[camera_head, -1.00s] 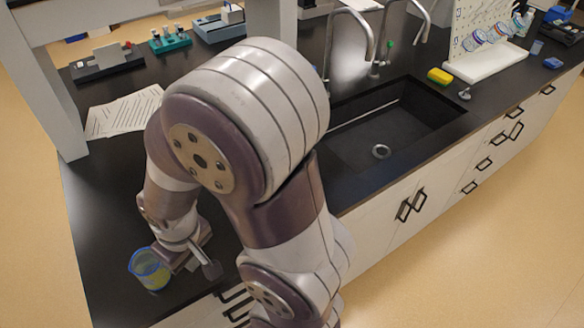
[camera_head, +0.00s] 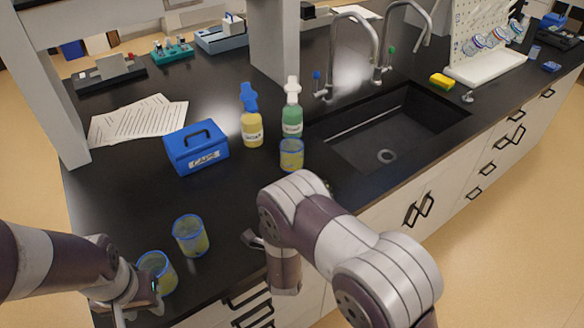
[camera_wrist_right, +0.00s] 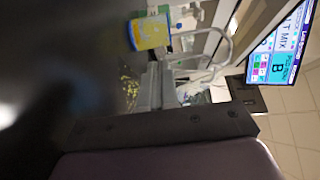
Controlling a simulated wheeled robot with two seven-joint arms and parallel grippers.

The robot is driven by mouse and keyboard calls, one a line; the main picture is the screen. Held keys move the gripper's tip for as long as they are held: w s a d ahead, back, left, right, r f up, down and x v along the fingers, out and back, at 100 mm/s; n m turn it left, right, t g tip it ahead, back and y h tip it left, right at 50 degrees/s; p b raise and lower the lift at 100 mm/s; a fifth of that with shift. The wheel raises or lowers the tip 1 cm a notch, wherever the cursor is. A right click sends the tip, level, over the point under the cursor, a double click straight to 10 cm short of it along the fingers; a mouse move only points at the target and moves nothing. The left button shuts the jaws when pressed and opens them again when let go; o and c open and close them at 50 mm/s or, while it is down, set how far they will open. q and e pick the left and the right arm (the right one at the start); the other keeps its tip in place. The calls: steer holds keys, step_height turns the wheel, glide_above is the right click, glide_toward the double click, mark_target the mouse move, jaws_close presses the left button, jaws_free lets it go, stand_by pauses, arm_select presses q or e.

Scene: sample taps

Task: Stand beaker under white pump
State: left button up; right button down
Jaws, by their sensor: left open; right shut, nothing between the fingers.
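A green bottle (camera_head: 292,118) with a white pump top (camera_head: 292,88) stands on the counter beside a yellow bottle (camera_head: 252,128) with a blue pump top (camera_head: 249,97). A blue-rimmed beaker (camera_head: 292,155) stands upright right in front of the white-pump bottle. Two similar beakers stand at the front left, one (camera_head: 190,237) alone and one (camera_head: 157,272) by my left gripper (camera_head: 138,306). That gripper is open; whether it touches the beaker is unclear. My right gripper (camera_head: 254,241) is shut and empty, in front of the bottles. The right wrist view shows a yellow beaker (camera_wrist_right: 150,33) beyond its fingers (camera_wrist_right: 155,85).
A blue box (camera_head: 196,148) with a handle sits left of the bottles, near papers (camera_head: 135,120). A black sink (camera_head: 390,130) with taps lies to the right, with a yellow sponge (camera_head: 441,81) behind it. A grey post (camera_head: 275,45) rises behind the bottles.

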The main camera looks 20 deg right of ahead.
mark_target(290, 160)
steer(key=p+x, duration=0.3)
steer(key=x, duration=1)
steer(key=shift+w+d, duration=0.1)
steer(key=shift+w, duration=0.3)
steer(key=b, duration=0.1)
steer(key=w+b, duration=0.1)
steer(key=w+f+b, duration=0.1)
steer(key=b, duration=0.1)
steer(key=shift+w+d, duration=0.25)
steer(key=shift+d, duration=0.1)
steer(key=b+x, duration=0.4)
steer(key=shift+w+r, duration=0.1)
steer(key=shift+w, duration=0.2)
steer(key=shift+w+d+r, duration=0.15)
steer(key=shift+w, duration=0.1)
steer(key=shift+r, duration=0.25)
steer(key=shift+f, duration=0.1)
